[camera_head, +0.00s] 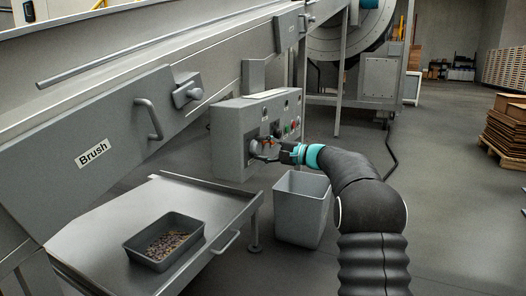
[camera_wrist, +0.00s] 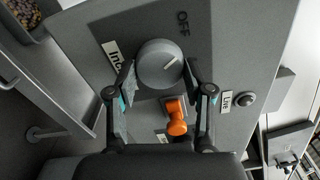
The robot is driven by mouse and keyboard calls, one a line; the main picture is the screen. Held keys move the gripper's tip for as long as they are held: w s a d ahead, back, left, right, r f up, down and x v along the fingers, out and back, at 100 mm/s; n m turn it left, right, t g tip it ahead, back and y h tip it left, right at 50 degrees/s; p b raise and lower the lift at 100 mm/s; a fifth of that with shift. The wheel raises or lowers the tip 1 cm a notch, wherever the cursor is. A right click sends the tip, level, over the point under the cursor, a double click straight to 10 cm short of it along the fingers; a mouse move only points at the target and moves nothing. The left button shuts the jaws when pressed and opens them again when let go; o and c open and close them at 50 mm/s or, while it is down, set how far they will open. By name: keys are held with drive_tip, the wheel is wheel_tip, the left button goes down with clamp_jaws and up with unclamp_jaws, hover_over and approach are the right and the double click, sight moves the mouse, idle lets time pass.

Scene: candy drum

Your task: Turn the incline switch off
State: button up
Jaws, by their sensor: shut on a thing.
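The incline switch is a round grey knob (camera_wrist: 152,72) on the grey control box (camera_head: 228,130). A label beginning "Inc" (camera_wrist: 110,50) is partly covered beside it. A white mark on the knob points to the upper right in the wrist view. The word "OFF" (camera_wrist: 183,22) is printed on the panel above and right of the knob. My gripper (camera_wrist: 161,72) is shut on the knob, one finger on each side. In the head view my gripper (camera_head: 264,151) is at the front of the box and hides much of the knob.
An orange handle (camera_wrist: 176,117) sticks out close by the knob, between my fingers. A "Live" label (camera_wrist: 227,103) and a dark button (camera_wrist: 246,99) are to the right. A grey bin (camera_head: 302,208) and a table (camera_head: 105,225) with a candy tray (camera_head: 143,257) stand below.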

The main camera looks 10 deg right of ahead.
drive_tip(key=shift+n, duration=1.2)
drive_tip(key=o, duration=1.1)
drive_tip(key=shift+o, duration=0.2)
drive_tip(key=v, duration=1.2)
